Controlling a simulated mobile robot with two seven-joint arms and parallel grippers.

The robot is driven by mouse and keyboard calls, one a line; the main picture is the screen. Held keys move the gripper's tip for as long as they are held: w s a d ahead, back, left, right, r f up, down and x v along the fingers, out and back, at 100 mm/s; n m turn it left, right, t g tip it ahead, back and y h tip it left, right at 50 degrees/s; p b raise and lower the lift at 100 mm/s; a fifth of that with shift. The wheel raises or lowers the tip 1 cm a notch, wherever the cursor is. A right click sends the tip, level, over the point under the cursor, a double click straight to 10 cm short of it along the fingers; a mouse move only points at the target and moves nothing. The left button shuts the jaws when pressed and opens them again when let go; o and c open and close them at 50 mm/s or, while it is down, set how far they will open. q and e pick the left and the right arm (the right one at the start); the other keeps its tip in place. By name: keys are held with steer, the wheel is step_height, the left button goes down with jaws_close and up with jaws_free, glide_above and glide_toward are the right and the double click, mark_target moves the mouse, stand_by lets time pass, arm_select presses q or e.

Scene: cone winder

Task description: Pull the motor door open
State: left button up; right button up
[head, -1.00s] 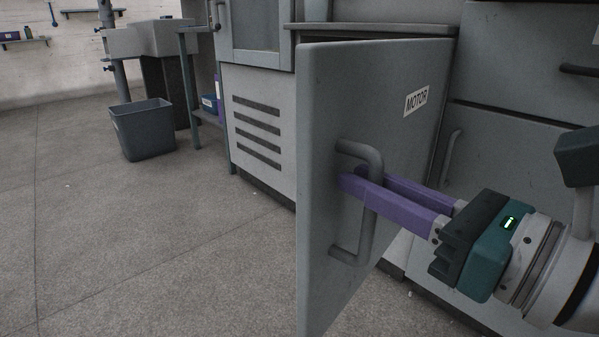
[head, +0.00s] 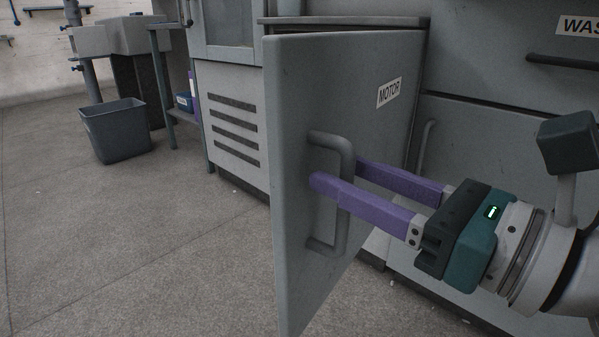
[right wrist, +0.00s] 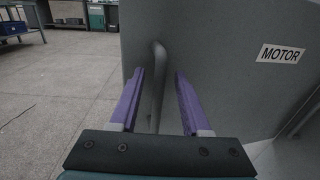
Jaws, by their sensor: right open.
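The grey motor door (head: 385,130) stands swung well out from the cabinet, with a white MOTOR label on its face. It also fills the right part of the right wrist view (right wrist: 215,60). Its grey bar handle (head: 345,165) is on the door's face near the free edge. My right gripper (head: 335,175) is open, with its purple fingers on either side of the handle bar. In the right wrist view the bar (right wrist: 158,85) stands between the fingers, with a gap on both sides. My left gripper is not in view.
A vented cabinet panel (head: 235,125) is behind the door. The floor to the left is clear.

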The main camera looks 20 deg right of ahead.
steer(key=v, duration=0.9)
steer(key=s+d+r+m+g+h+p, duration=0.1)
steer(key=d+r+m+g+h+p, duration=0.4)
steer(key=r+m+p, duration=1)
steer(key=s+d+r+m+g+h+p, duration=0.1)
steer(key=d+r+m+h+p, duration=0.7)
steer(key=r+m+p, duration=0.75)
steer(key=s+a+r+m+g+y+p, duration=0.7)
steer(key=a+r+p, duration=0.5)
steer(key=p, duration=1.2)
step_height(320, 180, up, 34)
steer(key=s+a+m+p, duration=0.1)
steer(key=a+p, duration=0.1)
steer(key=p, duration=3.4)
steer(key=shift+h, duration=0.4)
